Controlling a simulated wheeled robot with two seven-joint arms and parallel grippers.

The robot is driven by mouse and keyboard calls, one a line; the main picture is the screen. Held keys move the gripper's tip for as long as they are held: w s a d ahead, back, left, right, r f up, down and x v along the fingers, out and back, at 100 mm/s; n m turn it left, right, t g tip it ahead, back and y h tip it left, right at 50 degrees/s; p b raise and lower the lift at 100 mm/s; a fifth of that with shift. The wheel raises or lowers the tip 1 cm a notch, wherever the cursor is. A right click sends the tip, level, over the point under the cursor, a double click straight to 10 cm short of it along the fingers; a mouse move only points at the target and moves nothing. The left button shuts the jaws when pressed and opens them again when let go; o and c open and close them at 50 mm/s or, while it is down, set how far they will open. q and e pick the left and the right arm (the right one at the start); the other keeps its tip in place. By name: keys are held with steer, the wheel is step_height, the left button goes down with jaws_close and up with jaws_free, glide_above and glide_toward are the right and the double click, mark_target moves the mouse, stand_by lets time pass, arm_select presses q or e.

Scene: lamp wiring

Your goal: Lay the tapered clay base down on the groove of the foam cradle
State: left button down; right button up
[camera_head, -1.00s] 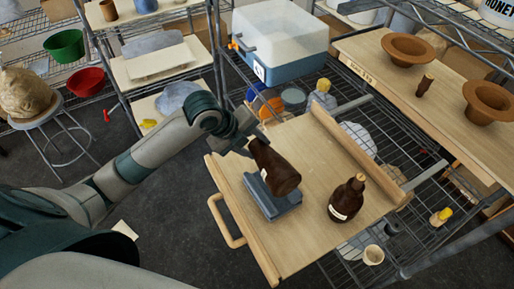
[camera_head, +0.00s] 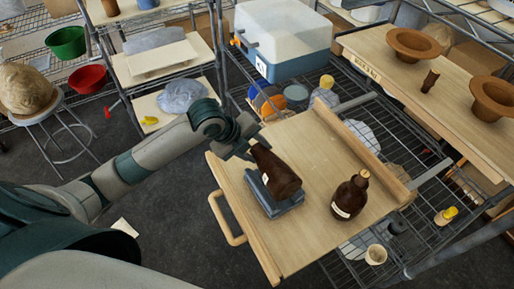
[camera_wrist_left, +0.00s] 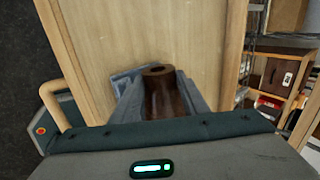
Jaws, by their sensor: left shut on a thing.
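The tapered clay base (camera_head: 277,172) is dark glossy brown with a pale label. It lies tilted along the blue-grey foam cradle (camera_head: 283,210), narrow end toward my left gripper (camera_head: 252,147). The gripper is shut on the narrow end. The base looks on or just above the groove; I cannot tell whether it touches all along. In the left wrist view the base (camera_wrist_left: 160,98) stands between the two fingers (camera_wrist_left: 162,92), its round holed end showing, and a corner of the cradle (camera_wrist_left: 122,78) shows behind. My right gripper is out of view.
A brown bottle-shaped piece (camera_head: 350,197) with a label stands right of the cradle on the wooden board (camera_head: 320,148). The board has a raised wooden rail (camera_head: 376,155) at its right and a handle (camera_head: 226,222) at its left. Clear board lies behind the cradle.

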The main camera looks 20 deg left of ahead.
arm_select(q)
steer(key=shift+f, duration=0.65)
steer(key=shift+f+b, duration=0.5)
steer(key=shift+f, duration=0.05)
stand_by(1.9)
steer(key=c, duration=1.1)
jaws_free()
steer(key=shift+o, duration=0.6)
steer(key=shift+s+f, duration=0.15)
steer(key=shift+f, duration=0.05)
steer(key=shift+r, duration=0.1)
